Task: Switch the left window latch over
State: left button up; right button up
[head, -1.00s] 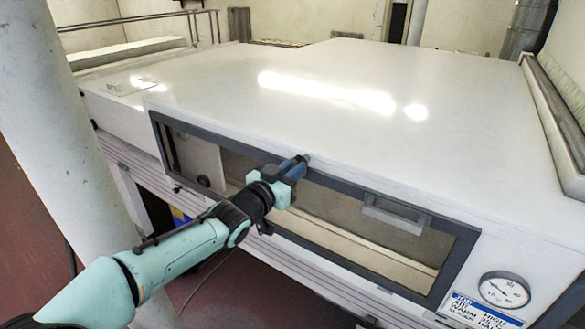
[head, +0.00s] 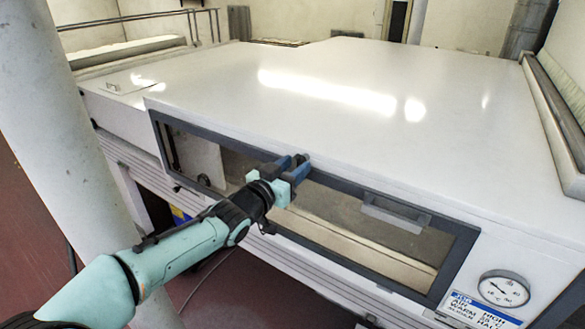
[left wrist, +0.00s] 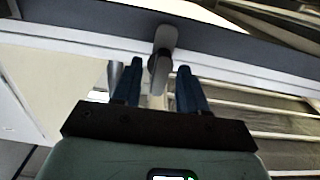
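The left window latch is a small grey lever (left wrist: 161,62) with a rounded end, on the dark window frame in the left wrist view. In that view, my left gripper (left wrist: 160,68) is open, with one blue finger on each side of the lever. The lever stands between the fingers, not clamped; whether either finger touches it I cannot tell. In the head view, my left gripper (head: 294,160) is at the top edge of the tunnel's window frame (head: 345,185), and its fingers mostly hide the latch. My right gripper is not in view.
The window has a grey bar handle (head: 395,215) right of my gripper. A dial gauge (head: 504,289) and a label (head: 475,310) are at lower right. The white tunnel top (head: 330,85) is clear. A pale column (head: 70,120) stands at left.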

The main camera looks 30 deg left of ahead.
pick_arm(q)
jog(key=s+a+b, duration=0.1)
jog(key=s+b, duration=0.1)
jog(key=s, duration=1.1)
jog(key=shift+s+b, duration=0.2)
jog(key=shift+b, duration=0.2)
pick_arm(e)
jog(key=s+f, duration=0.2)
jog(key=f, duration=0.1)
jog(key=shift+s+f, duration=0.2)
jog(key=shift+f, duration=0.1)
